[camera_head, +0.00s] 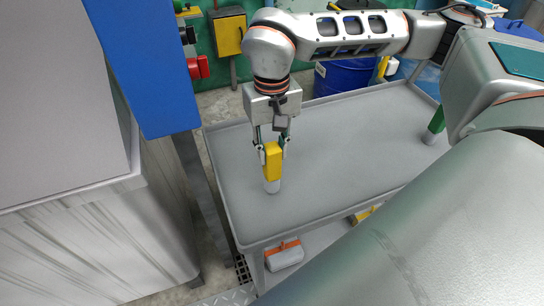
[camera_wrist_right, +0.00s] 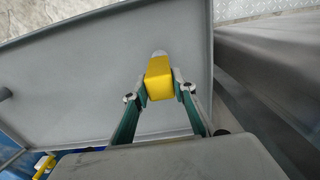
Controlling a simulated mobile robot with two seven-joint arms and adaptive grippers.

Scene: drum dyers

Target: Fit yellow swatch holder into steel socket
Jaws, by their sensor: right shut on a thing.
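The yellow swatch holder (camera_head: 272,165) is an upright yellow block above the left part of the grey cart top. My right gripper (camera_head: 272,150) points down and is shut on its upper part, one finger on each side. The steel socket (camera_head: 272,187) is a short pale grey cylinder right below the holder. The holder's lower end meets the socket's top in the head view; I cannot tell whether it sits inside. In the right wrist view the holder (camera_wrist_right: 159,80) shows between the fingers (camera_wrist_right: 159,92), and the socket (camera_wrist_right: 159,53) peeks out beyond it. My left gripper is not seen.
The grey cart top (camera_head: 340,150) has a raised rim and is mostly clear. A green holder (camera_head: 437,121) stands in a grey cylinder near its right side. A blue panel (camera_head: 150,60) and a grey cabinet (camera_head: 90,240) stand to the left. A blue drum (camera_head: 343,77) is behind.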

